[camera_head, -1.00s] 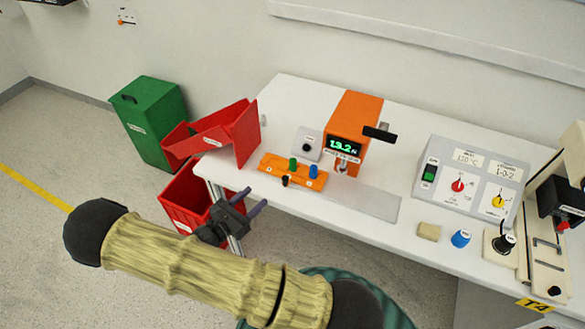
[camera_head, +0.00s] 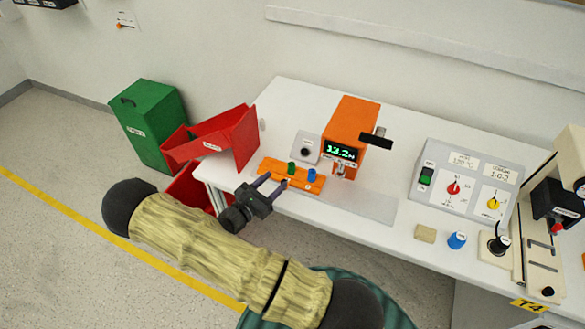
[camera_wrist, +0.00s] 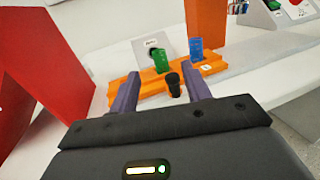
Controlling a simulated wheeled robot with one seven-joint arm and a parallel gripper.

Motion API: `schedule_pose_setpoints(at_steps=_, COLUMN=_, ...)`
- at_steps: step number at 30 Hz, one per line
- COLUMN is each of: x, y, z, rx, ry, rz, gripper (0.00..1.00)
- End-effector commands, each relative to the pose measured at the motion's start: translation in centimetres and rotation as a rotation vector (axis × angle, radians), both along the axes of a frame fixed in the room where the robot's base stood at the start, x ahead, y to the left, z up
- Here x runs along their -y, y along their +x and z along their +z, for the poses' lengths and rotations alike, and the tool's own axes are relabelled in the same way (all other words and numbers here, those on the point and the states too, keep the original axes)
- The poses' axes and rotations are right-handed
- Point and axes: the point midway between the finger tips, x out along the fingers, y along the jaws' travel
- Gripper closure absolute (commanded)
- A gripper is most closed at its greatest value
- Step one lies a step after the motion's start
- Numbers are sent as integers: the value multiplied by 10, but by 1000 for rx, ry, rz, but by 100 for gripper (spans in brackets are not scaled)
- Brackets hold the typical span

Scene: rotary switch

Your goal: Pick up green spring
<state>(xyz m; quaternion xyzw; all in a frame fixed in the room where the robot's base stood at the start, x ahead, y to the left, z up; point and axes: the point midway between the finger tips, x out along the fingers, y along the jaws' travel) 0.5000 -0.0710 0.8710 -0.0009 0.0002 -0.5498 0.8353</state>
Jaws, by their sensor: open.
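The green spring (camera_head: 291,167) stands upright in an orange holder (camera_head: 268,166) on the white table. In the wrist view the green spring (camera_wrist: 160,57) shows beyond my fingertips, between them and a little above. A blue spring (camera_head: 312,174) stands to its right, also in the wrist view (camera_wrist: 196,48). A black piece (camera_wrist: 173,84) stands on the near side of the holder, between my fingers in the wrist view. My gripper (camera_head: 274,182) is open and empty, with purple fingers pointing at the holder from its near side. It also shows in the wrist view (camera_wrist: 160,82).
A red tilted bin (camera_head: 240,138) stands left of the holder. A control panel (camera_head: 465,185) is farther right. The table front right of the holder has clear room.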

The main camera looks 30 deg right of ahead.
Motion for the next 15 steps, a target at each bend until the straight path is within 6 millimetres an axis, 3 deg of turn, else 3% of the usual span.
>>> schedule_pose_setpoints(at_steps=6, x=26, y=11, z=0, rx=0, ry=1, rz=-1, gripper=52)
schedule_pose_setpoints(at_steps=15, x=29, y=11, z=0, rx=1, ry=1, rz=-4, gripper=52)
